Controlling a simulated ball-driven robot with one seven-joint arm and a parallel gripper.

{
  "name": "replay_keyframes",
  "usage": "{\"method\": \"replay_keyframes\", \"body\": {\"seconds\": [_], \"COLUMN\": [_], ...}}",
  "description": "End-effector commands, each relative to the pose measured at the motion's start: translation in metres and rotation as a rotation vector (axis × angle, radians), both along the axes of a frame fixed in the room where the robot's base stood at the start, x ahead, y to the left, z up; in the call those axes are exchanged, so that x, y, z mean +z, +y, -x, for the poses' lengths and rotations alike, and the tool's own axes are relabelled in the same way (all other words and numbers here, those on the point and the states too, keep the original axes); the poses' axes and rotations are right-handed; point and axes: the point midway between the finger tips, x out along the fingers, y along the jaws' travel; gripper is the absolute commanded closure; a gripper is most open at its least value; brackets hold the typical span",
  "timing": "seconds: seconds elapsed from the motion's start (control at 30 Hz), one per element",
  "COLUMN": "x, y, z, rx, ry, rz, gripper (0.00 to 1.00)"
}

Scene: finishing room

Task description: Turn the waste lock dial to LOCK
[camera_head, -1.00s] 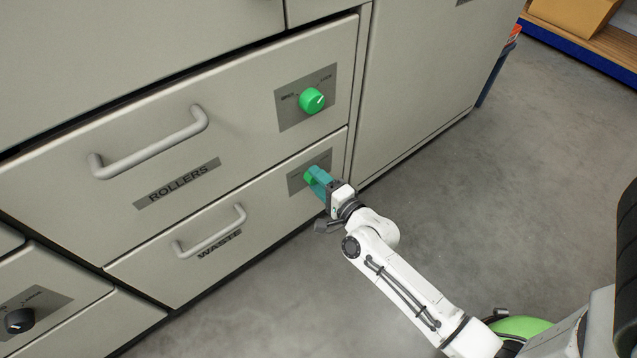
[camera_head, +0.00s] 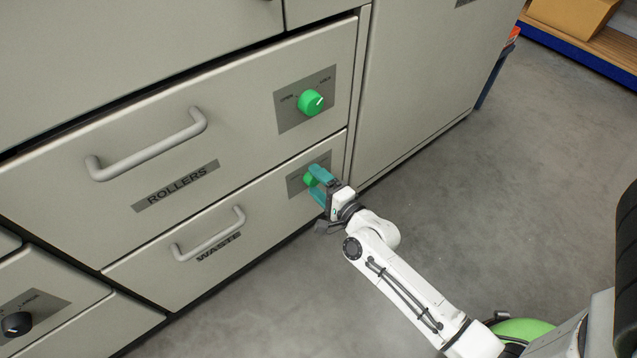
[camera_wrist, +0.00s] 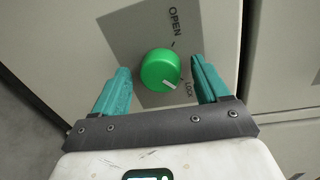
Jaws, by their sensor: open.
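The waste lock dial (camera_wrist: 160,68) is a round green knob on a grey plate on the WASTE drawer front. In the wrist view its white mark lies at its lower right and points toward the LOCK label (camera_wrist: 190,88); the OPEN label (camera_wrist: 174,21) is above. In the head view the dial (camera_head: 310,180) is partly hidden by my gripper. My gripper (camera_head: 316,181) is open, with one teal finger on each side of the dial. In the wrist view gaps show between both fingers and the dial.
The WASTE drawer handle (camera_head: 212,236) is left of the dial. Above is the ROLLERS drawer with its handle (camera_head: 147,146) and a similar green dial (camera_head: 311,102). A black dial (camera_head: 17,323) is at lower left. The grey floor (camera_head: 470,200) to the right is clear.

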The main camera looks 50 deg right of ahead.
Motion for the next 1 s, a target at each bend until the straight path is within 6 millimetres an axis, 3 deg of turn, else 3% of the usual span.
{"method": "replay_keyframes", "body": {"seconds": [0.33,0.8,1.0], "x": [0.003,0.011,0.011], "y": [0.003,0.026,0.03], "z": [0.012,0.094,0.112], "rx": [0.001,0.002,0.0], "ry": [0.001,0.003,0.001], "rz": [0.002,0.0,0.001], "gripper": [0.26,0.26,0.26]}}
